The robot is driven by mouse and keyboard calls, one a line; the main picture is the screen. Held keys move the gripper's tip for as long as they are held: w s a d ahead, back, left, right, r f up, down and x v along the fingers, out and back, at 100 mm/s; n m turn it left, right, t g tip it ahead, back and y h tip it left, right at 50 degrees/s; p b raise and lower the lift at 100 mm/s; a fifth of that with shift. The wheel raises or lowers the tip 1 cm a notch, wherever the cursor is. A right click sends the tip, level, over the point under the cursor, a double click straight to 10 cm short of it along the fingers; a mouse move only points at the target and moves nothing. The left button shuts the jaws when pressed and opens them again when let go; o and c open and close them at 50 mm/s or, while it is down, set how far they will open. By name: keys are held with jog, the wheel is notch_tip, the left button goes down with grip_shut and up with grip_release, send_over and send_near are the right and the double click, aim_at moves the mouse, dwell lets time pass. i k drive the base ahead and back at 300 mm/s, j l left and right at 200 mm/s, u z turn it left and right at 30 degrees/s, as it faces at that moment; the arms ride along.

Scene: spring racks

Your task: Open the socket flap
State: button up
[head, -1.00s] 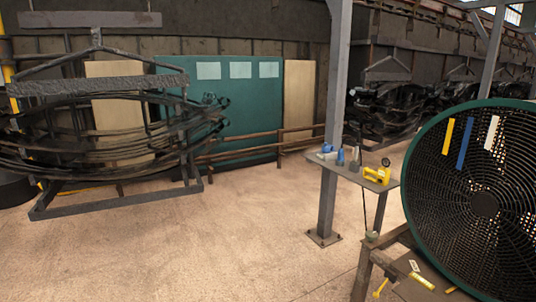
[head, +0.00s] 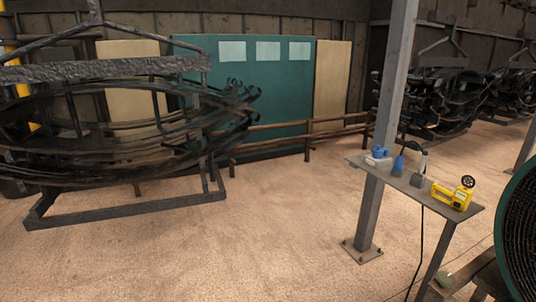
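A small shelf (head: 437,199) on a steel post carries several items. At its left end is a small white box with a blue top (head: 378,156), which may be the socket with its flap. It is too small to tell whether the flap is open or shut. A blue plug-like piece (head: 398,164) stands to its right, with a grey piece (head: 417,180) beside it. My gripper is not in view.
A yellow device (head: 453,195) with a black round part sits at the shelf's right end. A black cable (head: 421,245) hangs below the shelf. The steel post (head: 383,150) stands behind. The floor (head: 280,245) between is clear.

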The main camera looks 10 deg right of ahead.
aim_at(377, 149)
jog(key=i+u, duration=0.15)
jog(key=i, duration=1.6)
jog(key=i+l+z, duration=0.1)
jog(key=i+z, duration=0.8)
jog(key=i+j+z, duration=0.2)
jog(key=i+z, duration=0.3)
jog(key=k, duration=0.05)
